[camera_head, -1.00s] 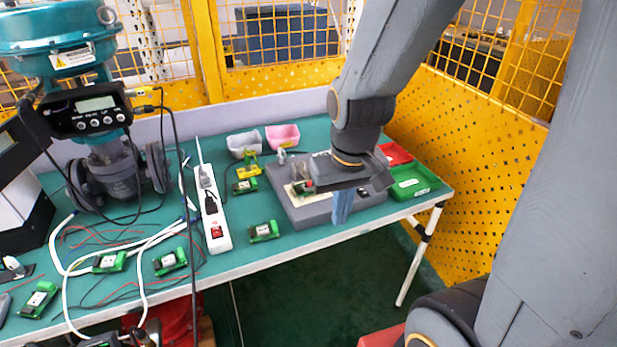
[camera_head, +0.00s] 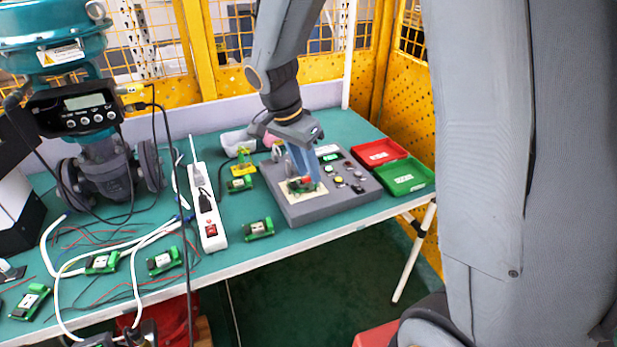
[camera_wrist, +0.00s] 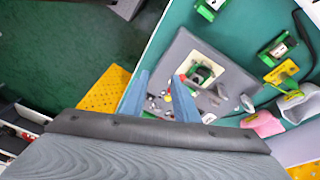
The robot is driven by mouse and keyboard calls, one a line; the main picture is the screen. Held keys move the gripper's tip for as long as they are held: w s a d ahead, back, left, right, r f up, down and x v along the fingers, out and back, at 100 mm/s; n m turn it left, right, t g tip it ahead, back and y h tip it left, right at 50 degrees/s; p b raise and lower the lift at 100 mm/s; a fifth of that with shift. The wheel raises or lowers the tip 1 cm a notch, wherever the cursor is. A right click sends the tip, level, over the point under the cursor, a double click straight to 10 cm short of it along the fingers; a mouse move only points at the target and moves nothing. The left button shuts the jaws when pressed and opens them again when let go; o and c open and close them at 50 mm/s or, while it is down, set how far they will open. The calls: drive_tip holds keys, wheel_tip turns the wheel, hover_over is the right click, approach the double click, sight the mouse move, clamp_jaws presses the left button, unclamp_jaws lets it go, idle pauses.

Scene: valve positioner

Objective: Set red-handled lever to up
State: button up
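A grey panel box (camera_head: 330,207) lies on the green table and also fills the middle of the wrist view (camera_wrist: 222,65). A small red part (camera_head: 307,180), likely the red handle, shows beside a green-and-white module on a cream plate. In the wrist view the red part (camera_wrist: 182,77) is right beside the tip of the right finger. Its up or down position cannot be made out. My gripper (camera_head: 308,172) is low over the panel, its fingers partly hiding the module. In the wrist view my gripper's (camera_wrist: 158,80) two blue fingers stand apart with nothing clearly held.
Red (camera_head: 380,152) and green (camera_head: 405,176) trays stand right of the panel. A white power strip (camera_head: 208,205) and several green modules lie left. A teal valve with a positioner (camera_head: 82,108) stands far left. A yellow mesh fence (camera_head: 345,66) closes the back.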

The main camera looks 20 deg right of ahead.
drive_tip(key=w+m+h, duration=0.1)
drive_tip(key=w+m, duration=0.3)
drive_tip(key=w, duration=0.1)
drive_tip(key=shift+a+p+x, duration=0.15)
drive_tip(key=shift+p+x, duration=0.35)
drive_tip(key=shift+x, duration=1.25)
drive_tip(key=shift+a+p+x, duration=0.1)
drive_tip(key=shift+p+x, duration=0.4)
drive_tip(key=shift+x, duration=1.3)
drive_tip(key=shift+f, duration=0.1)
clamp_jaws()
